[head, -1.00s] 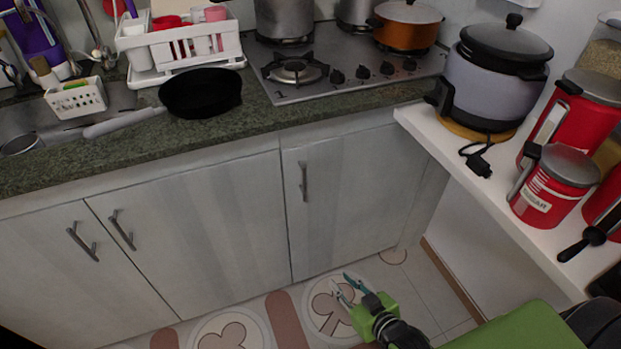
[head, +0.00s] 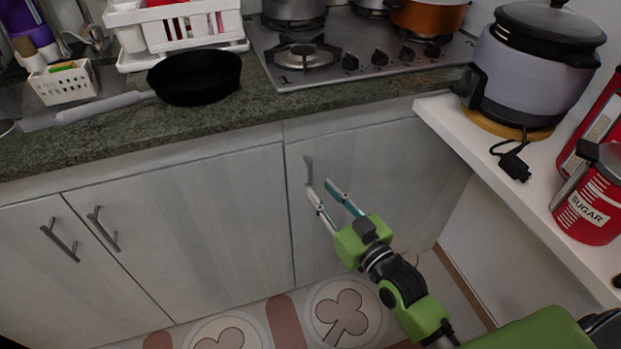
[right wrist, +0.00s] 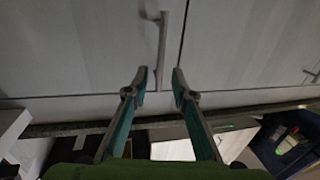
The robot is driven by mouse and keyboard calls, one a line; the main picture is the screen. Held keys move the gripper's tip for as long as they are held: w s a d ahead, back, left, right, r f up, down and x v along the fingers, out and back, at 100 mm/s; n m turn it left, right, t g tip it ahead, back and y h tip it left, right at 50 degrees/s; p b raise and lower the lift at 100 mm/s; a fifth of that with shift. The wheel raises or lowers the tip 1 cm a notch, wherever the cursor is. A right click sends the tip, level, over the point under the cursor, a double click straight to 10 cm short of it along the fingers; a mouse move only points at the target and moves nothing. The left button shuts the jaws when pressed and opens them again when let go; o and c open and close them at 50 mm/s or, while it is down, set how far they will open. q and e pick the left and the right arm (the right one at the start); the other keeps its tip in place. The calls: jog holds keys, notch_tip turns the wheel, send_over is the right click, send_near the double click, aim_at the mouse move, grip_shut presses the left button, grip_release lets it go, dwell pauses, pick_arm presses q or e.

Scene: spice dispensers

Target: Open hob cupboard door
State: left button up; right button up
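The hob cupboard door (head: 385,185) is pale grey wood under the hob and looks shut. Its metal bar handle (head: 309,172) is upright near the door's left edge. My right gripper (head: 319,188) is open, with its fingertips at the lower end of the handle. In the right wrist view the two fingers (right wrist: 159,78) are apart, and the handle (right wrist: 162,45) shows between and beyond the tips. I cannot tell whether a finger touches it. The lower part of the handle is partly hidden in the head view. My left gripper is not in view.
A second cupboard door (head: 190,235) adjoins on the left. A black pan (head: 195,78) lies on the green counter (head: 250,120) above, beside the hob (head: 345,55). A white shelf (head: 500,180) with a rice cooker (head: 530,75) juts out on the right. The tiled floor in front is clear.

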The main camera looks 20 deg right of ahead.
aim_at(312, 180)
jog(key=x, duration=0.5)
jog(key=shift+w, duration=0.1)
jog(key=shift+w+a+b, duration=0.1)
jog(key=shift+w+b, duration=0.2)
jog(key=shift+w, duration=0.05)
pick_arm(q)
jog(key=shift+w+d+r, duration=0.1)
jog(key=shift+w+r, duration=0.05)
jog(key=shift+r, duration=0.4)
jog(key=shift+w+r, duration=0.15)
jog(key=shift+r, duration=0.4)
pick_arm(e)
grip_shut()
